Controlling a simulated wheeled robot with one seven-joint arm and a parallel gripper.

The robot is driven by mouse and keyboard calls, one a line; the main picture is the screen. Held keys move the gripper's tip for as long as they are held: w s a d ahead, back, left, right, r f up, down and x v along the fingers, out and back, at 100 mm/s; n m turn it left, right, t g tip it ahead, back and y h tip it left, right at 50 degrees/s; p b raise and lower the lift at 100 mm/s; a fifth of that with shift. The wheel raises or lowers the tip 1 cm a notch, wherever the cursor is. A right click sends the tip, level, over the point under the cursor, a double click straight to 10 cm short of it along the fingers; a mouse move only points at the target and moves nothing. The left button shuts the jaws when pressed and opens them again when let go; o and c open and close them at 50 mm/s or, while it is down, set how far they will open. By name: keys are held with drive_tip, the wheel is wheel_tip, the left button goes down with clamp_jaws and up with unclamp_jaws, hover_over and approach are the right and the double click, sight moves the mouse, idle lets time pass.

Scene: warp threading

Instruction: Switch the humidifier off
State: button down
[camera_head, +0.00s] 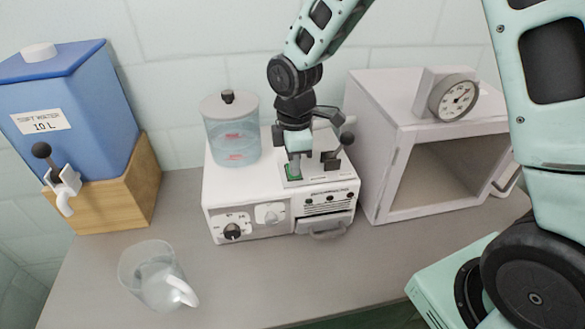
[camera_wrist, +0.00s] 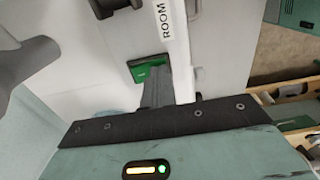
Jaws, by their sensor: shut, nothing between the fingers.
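The humidifier (camera_head: 256,192) is a white box in the middle of the counter. It has a lidded clear water tank (camera_head: 230,145) on its top left and a dark-knobbed dial (camera_head: 232,230) on its front. A green switch (camera_head: 291,185) sits on its top at the right, and it also shows in the wrist view (camera_wrist: 148,66). My gripper (camera_head: 296,168) is shut and empty, pointing down at the green switch. In the wrist view its finger (camera_wrist: 158,88) overlaps the switch's lower edge. Whether it touches, and which way the switch is tipped, I cannot tell.
A dark ball-ended lever (camera_head: 338,152) stands close right of my gripper. A white open-fronted cabinet with a gauge (camera_head: 455,97) stands at right. At left are a blue water container (camera_head: 75,115) on a wooden stand and a clear jug (camera_head: 152,272).

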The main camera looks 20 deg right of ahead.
drive_tip(key=shift+r, duration=0.1)
wheel_tip(320, 180, up, 7)
drive_tip(key=p, duration=0.6)
idle(0.5)
